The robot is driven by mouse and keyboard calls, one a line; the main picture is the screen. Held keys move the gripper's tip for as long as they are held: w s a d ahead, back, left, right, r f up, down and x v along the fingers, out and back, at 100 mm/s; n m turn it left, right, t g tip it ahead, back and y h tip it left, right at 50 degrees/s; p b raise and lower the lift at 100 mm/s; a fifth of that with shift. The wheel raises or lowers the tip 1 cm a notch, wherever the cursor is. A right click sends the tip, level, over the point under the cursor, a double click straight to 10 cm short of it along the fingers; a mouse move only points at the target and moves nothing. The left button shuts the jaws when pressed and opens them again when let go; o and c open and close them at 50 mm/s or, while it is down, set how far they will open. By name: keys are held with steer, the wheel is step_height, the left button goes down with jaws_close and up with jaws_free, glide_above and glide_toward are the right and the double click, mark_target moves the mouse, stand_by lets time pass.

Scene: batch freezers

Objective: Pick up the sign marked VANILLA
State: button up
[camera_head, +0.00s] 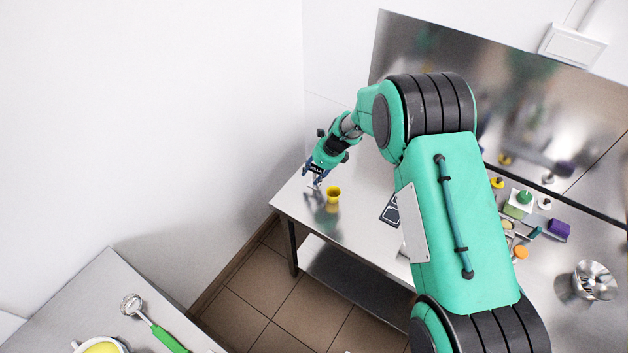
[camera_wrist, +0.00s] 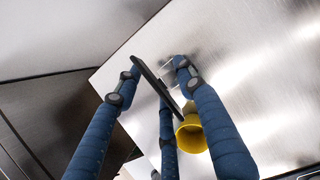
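My gripper (camera_head: 316,183) is low over the far left corner of the steel table. Its blue fingers also show in the wrist view (camera_wrist: 157,84), spread around a thin dark sign (camera_wrist: 153,82) seen nearly edge-on. A gap shows between the sign and the right finger; the left and middle fingers look close to it, and I cannot tell whether they touch. In the head view the sign (camera_head: 317,169) is a small dark patch with pale marks among the fingers. Its lettering is not readable.
A yellow cup (camera_head: 333,194) stands just right of my fingers and shows in the wrist view (camera_wrist: 191,134). Dark plates (camera_head: 389,212) lie farther right, partly behind my arm. A wall is close left.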

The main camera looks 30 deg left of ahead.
mark_target(314, 172)
jaws_close()
steer(key=shift+r, duration=0.15)
step_height(314, 172, up, 10)
steer(key=shift+f+p, duration=0.1)
steer(key=shift+p, duration=0.5)
stand_by(0.5)
